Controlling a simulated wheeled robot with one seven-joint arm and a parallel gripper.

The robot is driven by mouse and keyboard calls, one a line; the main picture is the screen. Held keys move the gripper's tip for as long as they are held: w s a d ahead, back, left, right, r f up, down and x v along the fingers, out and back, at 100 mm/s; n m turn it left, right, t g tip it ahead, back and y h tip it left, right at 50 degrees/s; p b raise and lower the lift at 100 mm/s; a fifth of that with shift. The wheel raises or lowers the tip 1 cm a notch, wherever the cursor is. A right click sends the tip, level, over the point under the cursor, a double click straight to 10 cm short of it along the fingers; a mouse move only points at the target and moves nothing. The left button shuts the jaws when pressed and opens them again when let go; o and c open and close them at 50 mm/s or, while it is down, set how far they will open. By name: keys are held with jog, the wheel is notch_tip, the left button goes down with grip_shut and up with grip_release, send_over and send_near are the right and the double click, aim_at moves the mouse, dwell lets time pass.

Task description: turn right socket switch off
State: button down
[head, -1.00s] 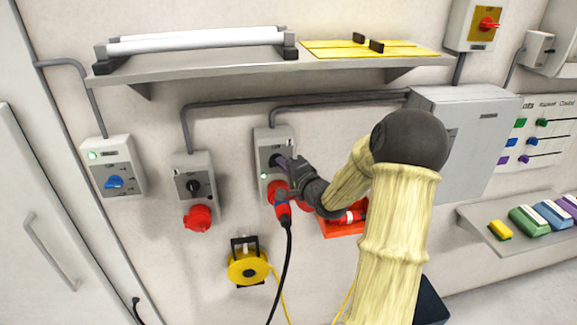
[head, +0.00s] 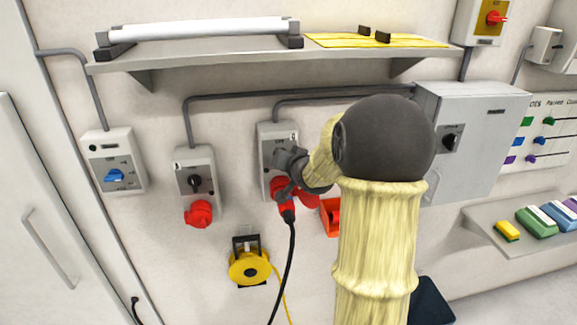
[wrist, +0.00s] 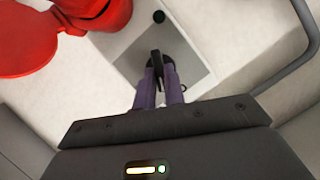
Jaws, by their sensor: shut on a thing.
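The right socket box (head: 268,135) is a grey unit on the wall, with a red plug (head: 283,198) and black cable at its lower end. My gripper (head: 281,157) is at the box front and hides its switch in the head view. In the wrist view the two purplish fingers of my gripper (wrist: 161,75) are closed on the black rotary switch (wrist: 156,60), which sits on a grey plate. A dark round lamp (wrist: 158,16) on the box looks unlit. The red socket and plug (wrist: 60,25) are at the upper left there.
The left socket box (head: 183,160) has a black switch and red socket. A box with a blue knob (head: 114,175) is farther left. A shelf (head: 200,60) runs above. A yellow cable reel (head: 249,268) hangs below. A grey cabinet (head: 480,120) stands right of my arm.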

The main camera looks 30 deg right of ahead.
jog(key=n+h+b, duration=0.1)
jog(key=b, duration=0.2)
jog(key=f+n+g+b, duration=0.1)
jog(key=n+b, duration=0.1)
jog(key=b, duration=0.2)
jog(key=shift+a+f+h, duration=0.15)
jog(key=shift+a+h, duration=0.2)
jog(key=shift+h, duration=0.05)
jog(key=b, duration=0.3)
jog(key=shift+n+h, duration=0.3)
jog(key=shift+n, duration=0.1)
jog(key=shift+r, duration=0.25)
jog(key=shift+d, duration=0.1)
jog(key=c, duration=1.5)
grip_release()
jog(key=shift+w+r, duration=0.1)
jog(key=shift+r, duration=0.1)
jog(key=shift+r, duration=0.1)
